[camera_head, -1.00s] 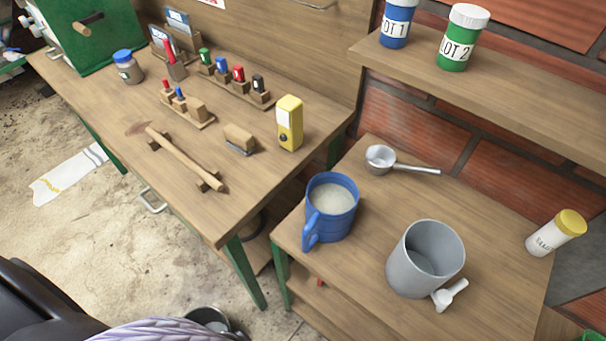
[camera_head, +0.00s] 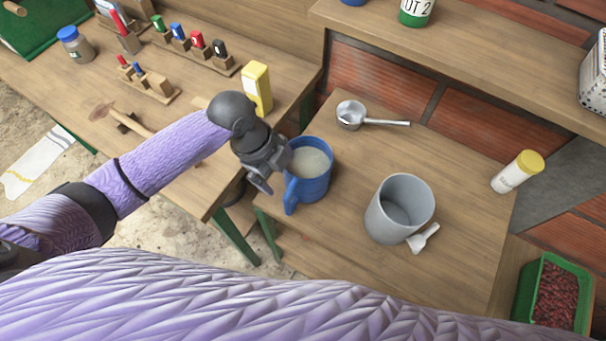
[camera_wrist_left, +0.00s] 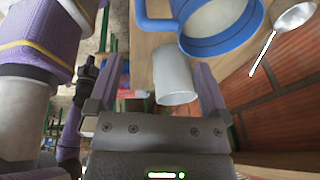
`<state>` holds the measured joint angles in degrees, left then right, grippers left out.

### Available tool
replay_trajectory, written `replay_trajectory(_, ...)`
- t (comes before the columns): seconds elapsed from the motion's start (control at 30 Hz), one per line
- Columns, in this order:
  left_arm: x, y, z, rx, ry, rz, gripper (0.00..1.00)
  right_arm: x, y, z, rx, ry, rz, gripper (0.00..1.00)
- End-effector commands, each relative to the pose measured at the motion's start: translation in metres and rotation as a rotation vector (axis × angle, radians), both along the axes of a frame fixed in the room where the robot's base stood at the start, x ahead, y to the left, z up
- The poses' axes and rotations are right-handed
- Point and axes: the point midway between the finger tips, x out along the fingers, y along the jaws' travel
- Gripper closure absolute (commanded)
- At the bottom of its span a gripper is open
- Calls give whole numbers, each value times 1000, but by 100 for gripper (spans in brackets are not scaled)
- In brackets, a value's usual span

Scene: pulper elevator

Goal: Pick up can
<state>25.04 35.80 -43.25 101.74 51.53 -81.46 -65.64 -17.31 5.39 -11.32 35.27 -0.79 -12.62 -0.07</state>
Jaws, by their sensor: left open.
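The grey can (camera_head: 388,222) stands upright and open-topped on the right-hand wooden table, to the right of the blue mug (camera_head: 319,184). My left gripper (camera_head: 262,180) is at the mug's left side, near its handle, and is open with nothing held. In the left wrist view the can (camera_wrist_left: 173,80) appears between the two open fingers (camera_wrist_left: 158,66), but the head view shows it well apart from them. The mug (camera_wrist_left: 210,44) is close by in that view. A small dark shape there looks like my right gripper (camera_wrist_left: 88,72); its jaws are unclear.
A metal ladle (camera_head: 352,115) and a yellow-lidded shaker (camera_head: 516,172) are farther back. The left bench holds a yellow box (camera_head: 257,88). The table in front of the can is clear.

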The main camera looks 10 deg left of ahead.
Motion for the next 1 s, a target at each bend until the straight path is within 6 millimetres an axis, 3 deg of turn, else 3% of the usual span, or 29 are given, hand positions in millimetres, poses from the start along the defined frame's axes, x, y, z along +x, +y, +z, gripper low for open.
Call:
replay_trajectory(0.1,0,-7,-27,-1,6,-5,0,0,1,-10,1,0,1,100)
replay_trajectory(0.4,4,-16,-82,-1,6,1,0,0,2,-27,3,2,1,100)
replay_trajectory(0.5,5,-19,-91,1,2,0,0,0,2,-30,2,3,1,100)
replay_trajectory(0.7,5,-19,-91,0,1,1,0,0,2,-29,2,3,0,100)
replay_trajectory(0.77,5,-19,-91,0,1,1,8,0,2,-29,2,3,0,100)
replay_trajectory(1.0,5,-19,-91,1,1,2,59,0,2,-29,2,3,0,100)
